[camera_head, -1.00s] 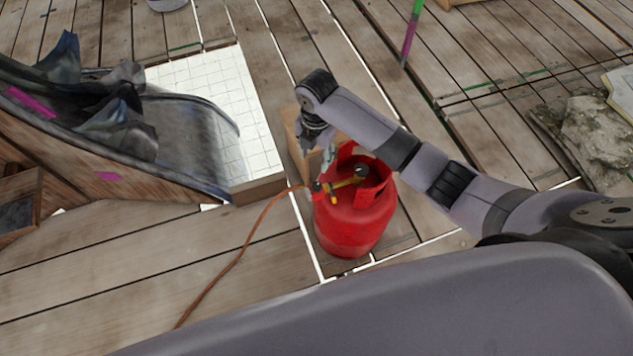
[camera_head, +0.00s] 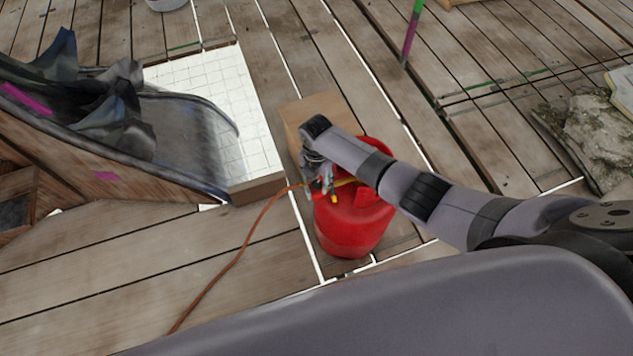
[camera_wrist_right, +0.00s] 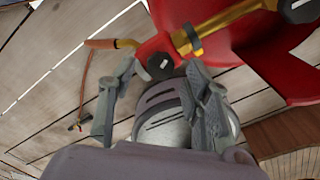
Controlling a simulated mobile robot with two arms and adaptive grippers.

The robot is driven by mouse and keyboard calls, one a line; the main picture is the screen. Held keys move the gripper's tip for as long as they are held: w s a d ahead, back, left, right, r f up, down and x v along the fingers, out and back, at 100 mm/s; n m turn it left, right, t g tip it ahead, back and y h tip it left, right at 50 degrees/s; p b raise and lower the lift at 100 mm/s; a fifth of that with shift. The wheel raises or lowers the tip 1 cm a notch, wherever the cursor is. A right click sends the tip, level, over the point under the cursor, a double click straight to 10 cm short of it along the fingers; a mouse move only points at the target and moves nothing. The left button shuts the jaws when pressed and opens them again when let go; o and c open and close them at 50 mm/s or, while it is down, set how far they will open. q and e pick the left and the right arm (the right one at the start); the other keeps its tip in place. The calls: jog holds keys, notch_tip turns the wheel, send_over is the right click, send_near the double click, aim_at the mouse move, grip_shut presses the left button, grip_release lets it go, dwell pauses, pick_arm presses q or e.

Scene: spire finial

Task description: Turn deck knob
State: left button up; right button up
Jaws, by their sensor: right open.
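A red gas cylinder (camera_head: 352,225) stands upright on the deck, with a brass valve fitting (camera_wrist_right: 235,20) across its top. At the fitting's hose side is a small red knob (camera_wrist_right: 158,50) with a dark round centre. My right gripper (camera_wrist_right: 160,75) is open, with one fingertip on each side of the knob; I cannot tell whether they touch it. In the head view my right gripper (camera_head: 324,178) is over the cylinder's left top edge and partly hides the knob. My left gripper is not in view.
An orange hose (camera_head: 238,255) runs from the valve across the planks. A cardboard-coloured box (camera_head: 305,110) stands just behind the cylinder. A white tiled slab (camera_head: 240,130) and a dark curved trough (camera_head: 180,140) lie to the left. A rock (camera_head: 595,135) is far right.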

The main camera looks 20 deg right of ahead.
jog(key=shift+f, duration=0.65)
jog(key=shift+c, duration=0.5)
grip_shut()
